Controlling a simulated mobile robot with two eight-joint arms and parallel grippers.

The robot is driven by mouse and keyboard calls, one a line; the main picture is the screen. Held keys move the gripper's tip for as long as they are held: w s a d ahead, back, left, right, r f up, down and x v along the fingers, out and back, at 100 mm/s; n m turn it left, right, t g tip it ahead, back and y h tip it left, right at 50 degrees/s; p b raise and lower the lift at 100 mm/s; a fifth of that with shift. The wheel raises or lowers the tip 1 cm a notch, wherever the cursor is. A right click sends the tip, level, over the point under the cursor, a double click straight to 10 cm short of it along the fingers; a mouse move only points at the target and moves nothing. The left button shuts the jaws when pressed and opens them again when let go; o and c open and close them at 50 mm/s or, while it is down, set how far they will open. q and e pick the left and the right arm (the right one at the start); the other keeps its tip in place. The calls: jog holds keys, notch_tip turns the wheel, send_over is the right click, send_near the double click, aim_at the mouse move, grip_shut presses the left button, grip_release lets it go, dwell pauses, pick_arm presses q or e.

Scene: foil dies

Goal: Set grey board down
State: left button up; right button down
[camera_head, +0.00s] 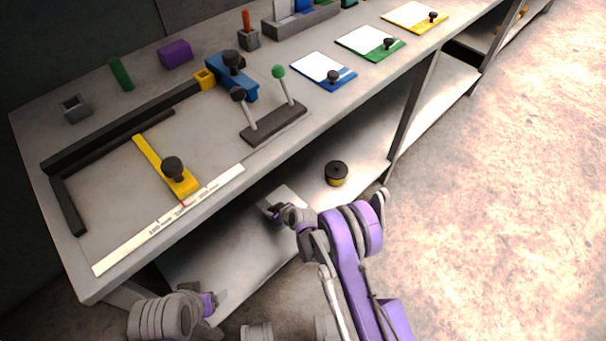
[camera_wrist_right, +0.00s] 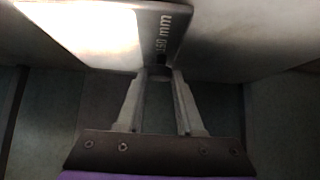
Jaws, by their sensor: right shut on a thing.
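The grey board (camera_wrist_right: 178,28) fills the top of the right wrist view, its dark edge marked with a length that seems to read 160 mm. The two fingers of my right gripper (camera_wrist_right: 159,74) close on that edge. In the head view the right gripper (camera_head: 274,211) is low in front of the bench, over the lower shelf. A pale patch of the board (camera_head: 289,196) shows beside it, hard to tell from the shelf. Whether the board touches the shelf is unclear. My left gripper (camera_head: 212,302) is at the lower left, mostly hidden by its wrist; its fingers are unclear.
The lower shelf (camera_head: 345,200) holds a black and yellow round tin (camera_head: 336,173). The bench top (camera_head: 105,205) above carries a yellow slide with a black knob (camera_head: 173,170), a two-lever block (camera_head: 272,124), a blue clamp (camera_head: 232,79) and several white-topped plates (camera_head: 322,69). Floor at right is clear.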

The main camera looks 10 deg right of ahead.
aim_at(284, 226)
notch_tip(284, 226, down, 10)
jog(key=b, duration=0.2)
jog(key=shift+b, duration=0.3)
jog(key=shift+r, duration=0.1)
jog(key=c, duration=0.5)
grip_release()
jog(key=shift+c, duration=0.2)
jog(key=p+v, duration=0.2)
jog(key=v, duration=1)
jog(key=shift+d+p, duration=0.1)
jog(key=shift+p, duration=0.25)
